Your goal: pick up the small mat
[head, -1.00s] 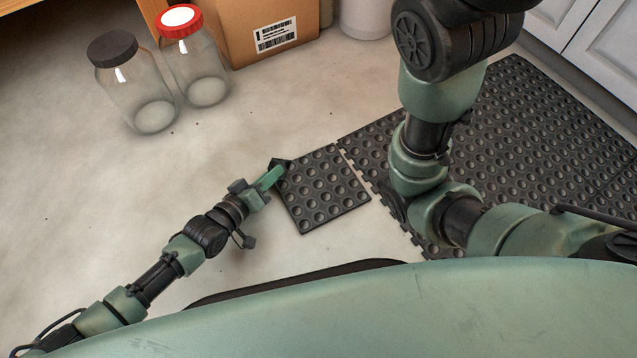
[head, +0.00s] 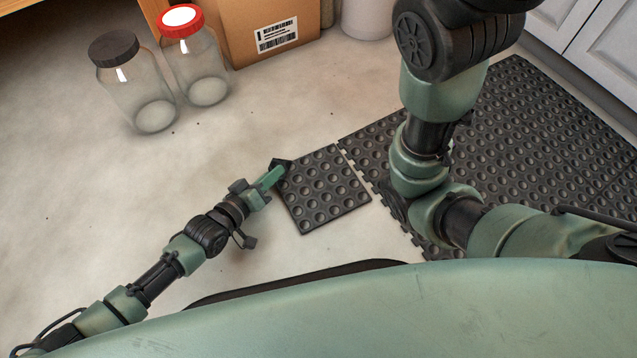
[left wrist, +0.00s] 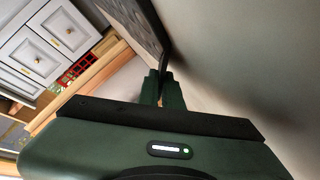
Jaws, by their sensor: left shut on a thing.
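The small mat (head: 325,190) is a black square with round studs, in the middle of the head view beside the large mat. My left gripper (head: 279,169) is shut on the mat's upper left corner. In the left wrist view the fingers (left wrist: 163,90) are close together at the edge of the small mat (left wrist: 140,28), which shows as a dark slab. Whether the mat is clear of the floor I cannot tell. My right arm crosses the right of the head view, but its gripper is out of view.
A large studded black mat (head: 540,130) lies at the right, by white cabinets (head: 590,45). Two glass jars, one with a black lid (head: 115,48) and one with a red lid (head: 182,20), stand upper left near a cardboard box (head: 265,30). The floor at left is clear.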

